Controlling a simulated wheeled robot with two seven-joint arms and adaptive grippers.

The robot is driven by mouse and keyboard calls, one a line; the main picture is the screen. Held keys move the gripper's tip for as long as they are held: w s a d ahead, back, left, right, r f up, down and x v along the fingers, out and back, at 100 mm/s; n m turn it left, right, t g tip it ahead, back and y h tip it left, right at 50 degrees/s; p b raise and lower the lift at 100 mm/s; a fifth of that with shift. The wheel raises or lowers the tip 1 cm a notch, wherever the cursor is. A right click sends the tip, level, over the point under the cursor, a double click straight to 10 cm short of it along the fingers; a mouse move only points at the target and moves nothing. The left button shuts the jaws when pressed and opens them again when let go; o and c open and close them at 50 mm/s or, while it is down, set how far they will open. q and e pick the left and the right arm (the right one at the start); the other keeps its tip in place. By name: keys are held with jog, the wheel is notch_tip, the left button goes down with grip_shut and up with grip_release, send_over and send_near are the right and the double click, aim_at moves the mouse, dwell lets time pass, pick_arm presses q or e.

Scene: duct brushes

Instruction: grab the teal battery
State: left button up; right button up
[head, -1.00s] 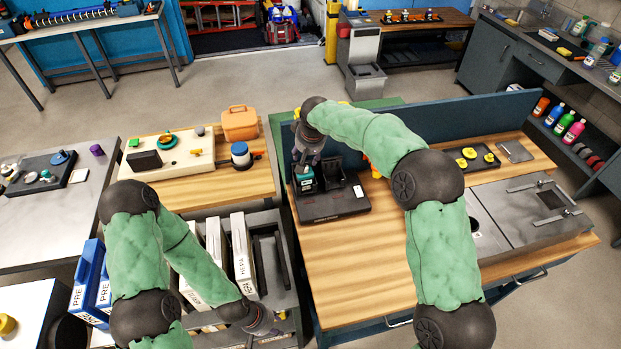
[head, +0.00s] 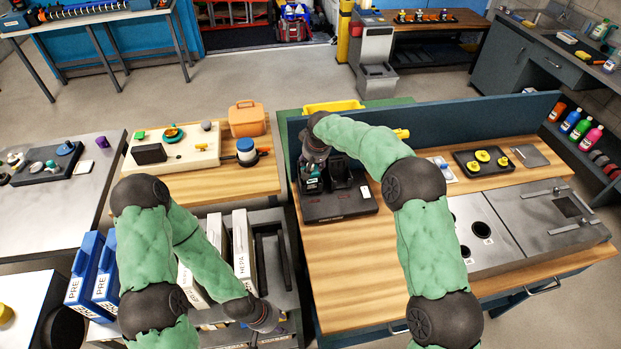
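The teal battery (head: 312,185) sits in the left bay of a black charger (head: 340,207) at the back left of the wooden bench. Its upper part is largely covered by my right gripper (head: 314,170), which points down over it. The fingers are dark and overlap the battery, so I cannot tell whether they are open or closed around it. My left gripper (head: 272,322) hangs low beside the shelf cart, far from the charger. It appears empty, but its finger opening is too small to read.
A blue panel (head: 455,122) runs along the bench's back edge. The charger's right bay (head: 341,176) is dark. A black tray (head: 480,163) with yellow parts and a grey metal unit (head: 540,228) stand to the right. Bare wood (head: 345,275) lies in front of the charger.

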jog(key=shift+x, duration=1.85)
jog(key=shift+w+a, duration=0.15)
jog(key=shift+c, duration=0.3)
grip_shut()
jog(key=shift+r, duration=0.15)
